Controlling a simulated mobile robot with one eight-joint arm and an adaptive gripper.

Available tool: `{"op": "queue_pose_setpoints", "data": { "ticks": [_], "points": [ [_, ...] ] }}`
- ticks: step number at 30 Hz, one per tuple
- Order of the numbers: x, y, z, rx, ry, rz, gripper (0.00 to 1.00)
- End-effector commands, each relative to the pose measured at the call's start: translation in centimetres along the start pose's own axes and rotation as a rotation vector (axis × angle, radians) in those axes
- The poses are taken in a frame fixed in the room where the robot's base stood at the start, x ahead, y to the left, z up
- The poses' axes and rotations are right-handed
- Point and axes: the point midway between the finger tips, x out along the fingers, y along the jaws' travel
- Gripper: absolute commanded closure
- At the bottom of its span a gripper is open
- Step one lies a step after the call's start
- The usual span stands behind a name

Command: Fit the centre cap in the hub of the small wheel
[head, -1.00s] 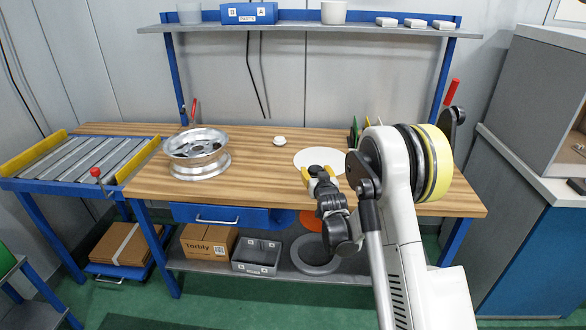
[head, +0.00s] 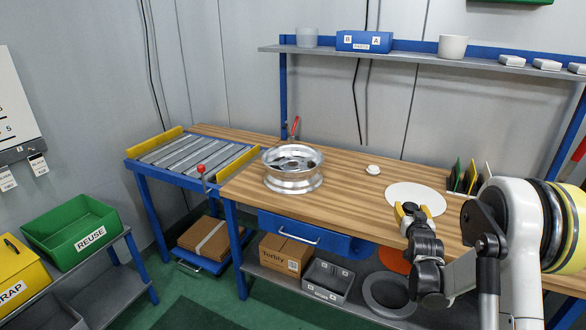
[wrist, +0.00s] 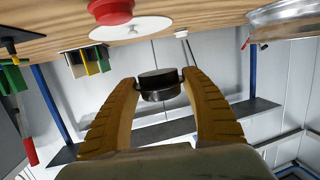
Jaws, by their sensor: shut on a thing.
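The silver wheel (head: 293,182) lies flat on the wooden bench, left of my gripper in the head view. Its rim also shows at the upper right of the wrist view (wrist: 288,18). My gripper (head: 410,211) is over the front of the bench, at the near edge of a white disc. In the wrist view the yellow fingers (wrist: 163,88) are shut on a short black round piece (wrist: 160,84), apparently the centre cap, held clear of the wheel. The wheel's hub is hard to make out from here.
The white disc (head: 424,195) and a small white piece (head: 372,169) lie on the bench (head: 335,180). Coloured upright plates (head: 470,178) stand at the right. A red round thing (wrist: 110,10) shows in the wrist view. A roller conveyor (head: 188,153) adjoins the bench at left.

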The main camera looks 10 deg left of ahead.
Motion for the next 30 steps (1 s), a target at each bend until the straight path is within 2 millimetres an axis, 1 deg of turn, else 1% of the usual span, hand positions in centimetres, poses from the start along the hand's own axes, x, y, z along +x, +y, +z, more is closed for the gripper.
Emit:
{"op": "queue_pose_setpoints", "data": {
  "ticks": [10, 14, 17, 27, 29, 30],
  "points": [
    [0.1, -0.1, 0.0, 0.0, 0.0, 0.0, 0.64],
    [0.6, -0.8, 0.6, -0.001, -0.001, -0.001, 0.64],
    [1.6, -2.2, 1.4, -0.003, 0.0, -0.003, 0.64],
    [6.8, -9.0, 5.5, -0.002, 0.0, -0.003, 0.64],
    [7.5, -10.0, 6.0, -0.003, 0.0, -0.003, 0.64],
    [7.8, -10.1, 6.7, -0.001, 0.0, 0.0, 0.64]
  ]
}}
